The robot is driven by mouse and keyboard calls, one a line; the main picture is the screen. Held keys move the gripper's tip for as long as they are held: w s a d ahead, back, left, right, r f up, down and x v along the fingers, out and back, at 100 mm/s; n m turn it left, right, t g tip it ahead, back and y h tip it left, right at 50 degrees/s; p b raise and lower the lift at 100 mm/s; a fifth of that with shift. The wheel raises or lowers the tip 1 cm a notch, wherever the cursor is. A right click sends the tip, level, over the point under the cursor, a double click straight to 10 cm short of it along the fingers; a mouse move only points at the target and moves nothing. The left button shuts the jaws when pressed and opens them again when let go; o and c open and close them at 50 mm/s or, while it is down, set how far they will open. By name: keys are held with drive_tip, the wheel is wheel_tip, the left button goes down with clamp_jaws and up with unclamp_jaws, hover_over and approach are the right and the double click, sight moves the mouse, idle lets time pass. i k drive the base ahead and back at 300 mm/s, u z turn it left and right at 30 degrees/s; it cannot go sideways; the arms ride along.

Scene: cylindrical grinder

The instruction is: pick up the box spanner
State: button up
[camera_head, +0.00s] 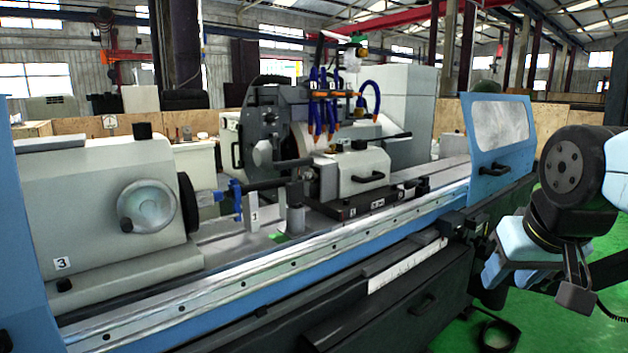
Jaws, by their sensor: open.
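I cannot pick out the box spanner with certainty in this view. Small dark parts lie on and around the grinder's table, too small to name. My gripper (545,272) hangs at the right, in front of the machine's right end and over the green floor. It is open, and I see nothing held in it. It is well apart from the grinder's table (335,228).
The cylindrical grinder fills the middle. Its grey headstock with a handwheel (147,205) is at the left. Blue coolant hoses (322,105) hang above the wheel area. A blue guard with a window (500,125) closes the right end. Green floor (600,315) shows at the right.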

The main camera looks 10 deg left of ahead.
sight(294, 190)
drive_tip(key=u, duration=0.45)
drive_tip(key=i, duration=1.15)
drive_tip(key=u, duration=0.85)
drive_tip(key=k, duration=0.85)
drive_tip(key=u, duration=0.2)
drive_tip(key=i, duration=0.9)
drive_tip(key=z, duration=0.1)
